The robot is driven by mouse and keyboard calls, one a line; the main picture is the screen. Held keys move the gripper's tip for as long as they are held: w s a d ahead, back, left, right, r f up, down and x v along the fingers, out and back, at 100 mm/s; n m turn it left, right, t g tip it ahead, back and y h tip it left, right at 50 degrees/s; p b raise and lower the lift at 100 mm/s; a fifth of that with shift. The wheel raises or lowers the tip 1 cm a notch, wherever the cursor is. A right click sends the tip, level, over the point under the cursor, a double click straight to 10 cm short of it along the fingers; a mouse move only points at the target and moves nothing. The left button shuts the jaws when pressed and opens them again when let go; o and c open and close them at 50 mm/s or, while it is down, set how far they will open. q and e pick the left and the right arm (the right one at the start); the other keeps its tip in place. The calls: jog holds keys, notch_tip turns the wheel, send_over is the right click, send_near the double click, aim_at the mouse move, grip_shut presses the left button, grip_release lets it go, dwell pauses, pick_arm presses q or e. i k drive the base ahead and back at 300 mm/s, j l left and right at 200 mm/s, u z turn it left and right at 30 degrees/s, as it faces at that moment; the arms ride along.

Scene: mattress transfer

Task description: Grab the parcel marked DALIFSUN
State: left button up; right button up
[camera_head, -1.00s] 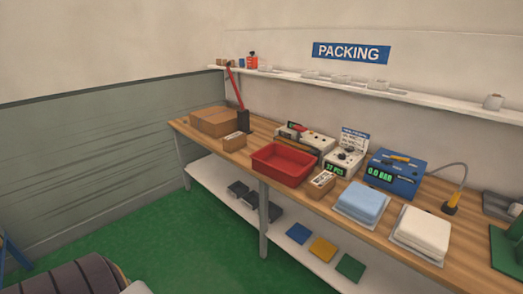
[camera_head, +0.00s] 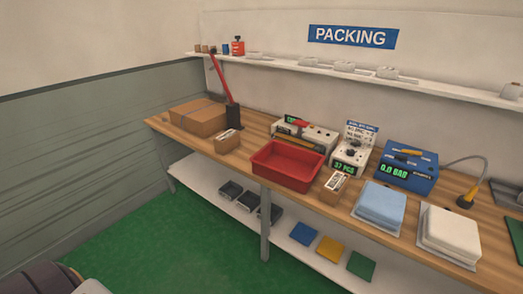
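Two small brown parcels with white labels lie on the wooden packing bench (camera_head: 255,122). One small parcel (camera_head: 226,143) is left of the red tray, and the other small parcel (camera_head: 333,192) is just right of it. A larger brown box (camera_head: 198,118) lies at the bench's left end. The label print is too small to read, so I cannot tell which parcel is marked DALIFSUN. Neither of my grippers is in view.
The red tray (camera_head: 285,178) stands mid-bench. Behind are a sealer (camera_head: 310,137), a counter (camera_head: 350,155) and a blue device (camera_head: 406,166). Blue (camera_head: 381,203) and white (camera_head: 449,232) folded stacks lie right. Green floor (camera_head: 180,240) in front is open; a striped roll (camera_head: 42,279) is lower left.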

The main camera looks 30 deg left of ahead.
aim_at(332, 188)
jog(key=i+j, duration=0.1)
jog(key=j, duration=0.3)
jog(key=i+j, duration=0.1)
jog(key=j, duration=0.3)
jog(key=i+j+u, duration=0.1)
jog(key=j, duration=0.25)
jog(key=i+j, duration=0.15)
jog(key=j, duration=0.25)
